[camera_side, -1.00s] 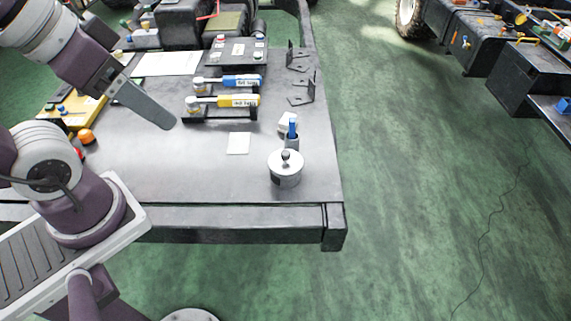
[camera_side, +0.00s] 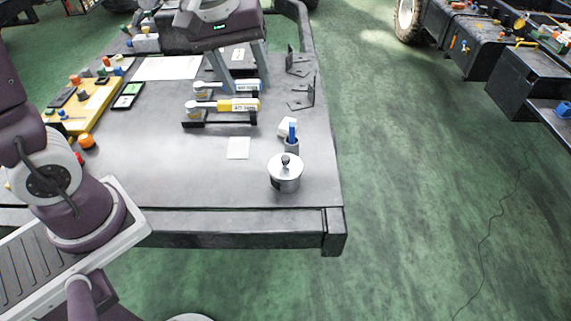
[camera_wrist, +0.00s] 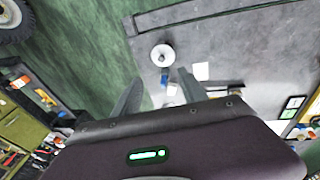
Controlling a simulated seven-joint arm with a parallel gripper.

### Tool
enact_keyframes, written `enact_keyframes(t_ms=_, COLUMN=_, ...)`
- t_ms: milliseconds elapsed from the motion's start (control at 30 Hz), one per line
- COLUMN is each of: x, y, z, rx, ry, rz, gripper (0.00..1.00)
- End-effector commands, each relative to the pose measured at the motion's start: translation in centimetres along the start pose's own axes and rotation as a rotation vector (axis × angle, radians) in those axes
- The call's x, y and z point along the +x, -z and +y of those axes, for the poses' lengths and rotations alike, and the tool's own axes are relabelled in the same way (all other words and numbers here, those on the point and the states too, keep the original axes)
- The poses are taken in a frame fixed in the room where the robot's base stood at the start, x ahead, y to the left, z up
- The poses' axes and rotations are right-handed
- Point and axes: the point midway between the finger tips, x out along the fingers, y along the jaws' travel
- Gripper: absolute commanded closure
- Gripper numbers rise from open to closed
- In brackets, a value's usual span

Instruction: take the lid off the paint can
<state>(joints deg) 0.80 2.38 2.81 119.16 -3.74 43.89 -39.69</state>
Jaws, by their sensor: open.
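The paint can (camera_side: 284,182) stands upright near the front right corner of the bench. In the wrist view the lid (camera_wrist: 162,55) shows from above, beyond the fingertips. My gripper (camera_side: 247,86) is over the back part of the bench, behind and left of the can, fingers pointing down, apart and empty. Its fingers also show in the wrist view (camera_wrist: 160,78). The gripper does not touch the can or lid.
A small holder with a blue-topped item (camera_side: 292,131) stands just behind the can, beside a white object (camera_side: 284,124). A pale square note (camera_side: 238,148) lies left of the can. Metal brackets (camera_side: 302,95) stand at right.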

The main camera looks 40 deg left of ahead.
Motion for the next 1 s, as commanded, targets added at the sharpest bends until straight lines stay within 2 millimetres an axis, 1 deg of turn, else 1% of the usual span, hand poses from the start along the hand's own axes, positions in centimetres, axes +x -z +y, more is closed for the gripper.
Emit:
enact_keyframes(t_ms=33, x=3.4, y=1.6, z=1.2, rx=-0.115, ry=0.041, rz=-0.034, gripper=0.50)
enact_keyframes(t_ms=67, x=5.6, y=2.5, z=1.8, rx=-0.196, ry=0.062, rz=-0.047, gripper=0.50)
enact_keyframes(t_ms=100, x=8.6, y=3.6, z=2.5, rx=-0.300, ry=0.092, rz=-0.061, gripper=0.50)
enact_keyframes(t_ms=167, x=13.0, y=4.8, z=3.1, rx=-0.443, ry=0.136, rz=-0.073, gripper=0.50)
enact_keyframes(t_ms=200, x=15.8, y=5.2, z=3.2, rx=-0.527, ry=0.164, rz=-0.077, gripper=0.50)
enact_keyframes(t_ms=300, x=21.4, y=5.8, z=3.0, rx=-0.687, ry=0.218, rz=-0.076, gripper=0.50)
enact_keyframes(t_ms=333, x=22.5, y=5.8, z=2.8, rx=-0.720, ry=0.230, rz=-0.075, gripper=0.50)
enact_keyframes(t_ms=400, x=24.4, y=5.8, z=2.6, rx=-0.773, ry=0.248, rz=-0.072, gripper=0.50)
enact_keyframes(t_ms=500, x=25.9, y=5.7, z=2.3, rx=-0.801, ry=0.257, rz=-0.069, gripper=0.50)
enact_keyframes(t_ms=667, x=28.1, y=5.2, z=1.6, rx=-0.801, ry=0.259, rz=-0.071, gripper=0.50)
enact_keyframes(t_ms=800, x=30.6, y=4.7, z=0.7, rx=-0.799, ry=0.259, rz=-0.071, gripper=0.50)
enact_keyframes(t_ms=900, x=31.7, y=4.6, z=0.5, rx=-0.799, ry=0.258, rz=-0.071, gripper=0.50)
enact_keyframes(t_ms=1000, x=31.9, y=4.6, z=0.5, rx=-0.799, ry=0.256, rz=-0.070, gripper=0.50)
